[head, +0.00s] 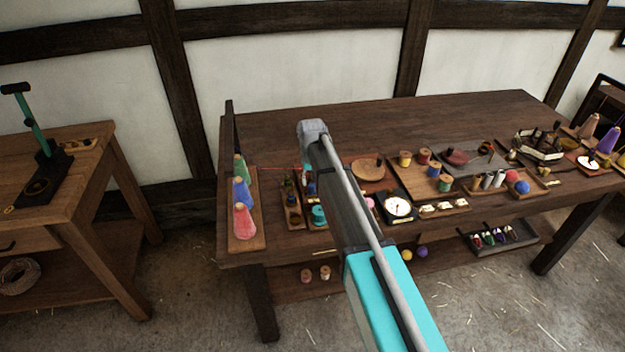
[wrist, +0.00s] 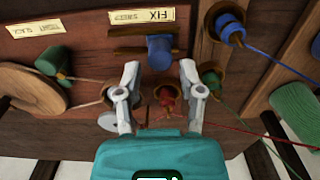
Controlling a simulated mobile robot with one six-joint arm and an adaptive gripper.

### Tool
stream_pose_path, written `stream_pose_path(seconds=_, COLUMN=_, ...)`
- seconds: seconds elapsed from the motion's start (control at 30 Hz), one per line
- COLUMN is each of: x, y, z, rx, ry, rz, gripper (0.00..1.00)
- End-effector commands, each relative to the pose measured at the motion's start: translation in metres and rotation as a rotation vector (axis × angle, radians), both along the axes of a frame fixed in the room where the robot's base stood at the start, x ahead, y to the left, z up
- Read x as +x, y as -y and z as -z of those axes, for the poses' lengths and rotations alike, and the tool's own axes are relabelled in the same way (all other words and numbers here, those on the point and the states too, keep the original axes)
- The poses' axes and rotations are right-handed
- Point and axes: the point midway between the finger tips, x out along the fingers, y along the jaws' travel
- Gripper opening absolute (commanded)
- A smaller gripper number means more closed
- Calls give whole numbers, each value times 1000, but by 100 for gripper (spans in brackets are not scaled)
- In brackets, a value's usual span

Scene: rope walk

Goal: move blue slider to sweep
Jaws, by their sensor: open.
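The blue slider (wrist: 160,52) is a short blue knob in a dark slot (wrist: 126,51) in the wrist view. A cream label (wrist: 142,17) runs along the slot, upside down, seeming to read FIX and SWEEP. The knob is at the right part of the slot, on the FIX side. My gripper (wrist: 160,69) is open and empty. Its two pale fingers point at the knob, one to each side, with the knob in line with the gap. I cannot tell whether either touches it. In the head view my arm hides the gripper and slider.
A green knob (wrist: 54,62) and wooden disc (wrist: 28,88) lie left in the wrist view. Blue and green spools (wrist: 228,27) with cords sit close on the right. In the head view, cones (head: 243,222) stand at the table's left; the back of the table (head: 450,115) is clear.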

Motion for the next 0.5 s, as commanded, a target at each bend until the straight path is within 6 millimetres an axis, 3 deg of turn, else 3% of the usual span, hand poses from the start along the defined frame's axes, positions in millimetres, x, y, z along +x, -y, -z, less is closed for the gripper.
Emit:
stream_pose_path(seconds=0.2, x=0, y=0, z=19, rx=0, ry=0, rz=0, gripper=50)
stream_pose_path(seconds=0.5, x=0, y=0, z=23, rx=0, ry=0, rz=1, gripper=50)
